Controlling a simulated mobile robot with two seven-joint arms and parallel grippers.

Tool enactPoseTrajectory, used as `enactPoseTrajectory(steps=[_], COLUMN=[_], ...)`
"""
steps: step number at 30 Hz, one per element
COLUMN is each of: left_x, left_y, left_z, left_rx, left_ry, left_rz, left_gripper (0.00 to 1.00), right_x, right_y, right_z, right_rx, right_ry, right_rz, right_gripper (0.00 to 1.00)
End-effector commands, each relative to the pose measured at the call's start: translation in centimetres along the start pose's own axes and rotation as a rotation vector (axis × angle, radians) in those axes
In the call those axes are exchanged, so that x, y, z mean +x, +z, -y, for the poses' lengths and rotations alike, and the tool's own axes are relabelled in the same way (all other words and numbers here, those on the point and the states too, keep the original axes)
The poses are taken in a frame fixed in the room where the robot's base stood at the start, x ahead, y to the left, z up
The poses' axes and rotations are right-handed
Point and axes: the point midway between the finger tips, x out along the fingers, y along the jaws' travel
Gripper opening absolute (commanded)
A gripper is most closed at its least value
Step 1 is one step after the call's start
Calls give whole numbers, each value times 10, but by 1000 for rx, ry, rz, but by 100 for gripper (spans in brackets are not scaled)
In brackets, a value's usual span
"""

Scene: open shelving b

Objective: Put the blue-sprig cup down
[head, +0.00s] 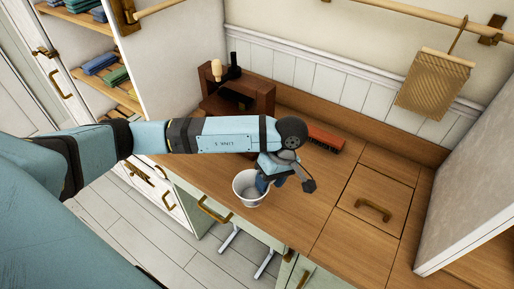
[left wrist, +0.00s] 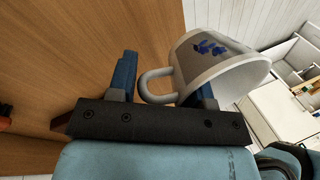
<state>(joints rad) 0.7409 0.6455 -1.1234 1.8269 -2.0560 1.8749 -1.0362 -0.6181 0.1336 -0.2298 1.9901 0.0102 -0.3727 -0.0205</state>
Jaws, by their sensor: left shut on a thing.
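The blue-sprig cup (head: 247,199) is white and round, with its open mouth facing up in the head view. It appears at the counter's front edge; I cannot tell whether it touches the wood. The left wrist view shows its blue sprig and looped handle (left wrist: 146,84). My left gripper (head: 265,184) reaches down to the cup's right side and is shut on it. In the left wrist view its blue fingers (left wrist: 165,88) stand on either side of the handle, one against the cup's body; the exact contact is hidden. My right gripper is not in view.
The wooden counter (head: 310,190) has free room right of the cup. A red object (head: 326,138) lies at the back, and a brown wooden box (head: 258,98) stands back left. A lid with a handle (head: 374,208) is at right. A cloth (head: 434,86) hangs on the wall.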

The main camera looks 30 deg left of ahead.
Motion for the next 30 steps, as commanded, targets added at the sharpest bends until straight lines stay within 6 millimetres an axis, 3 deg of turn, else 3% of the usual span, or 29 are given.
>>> enactPoseTrajectory(steps=[18, 24, 30], left_x=[-94, -116, -125], left_y=[-3, -8, -11], left_z=[3, 10, 13], left_rx=[-1703, -2114, -2311], left_ry=[7, 11, 8], left_rz=[537, 666, 723], left_gripper=[11, 11, 11], right_x=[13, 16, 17], right_y=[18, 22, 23], right_z=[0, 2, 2], right_rx=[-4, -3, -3], right_ry=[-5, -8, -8], right_rz=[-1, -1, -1], right_gripper=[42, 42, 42])
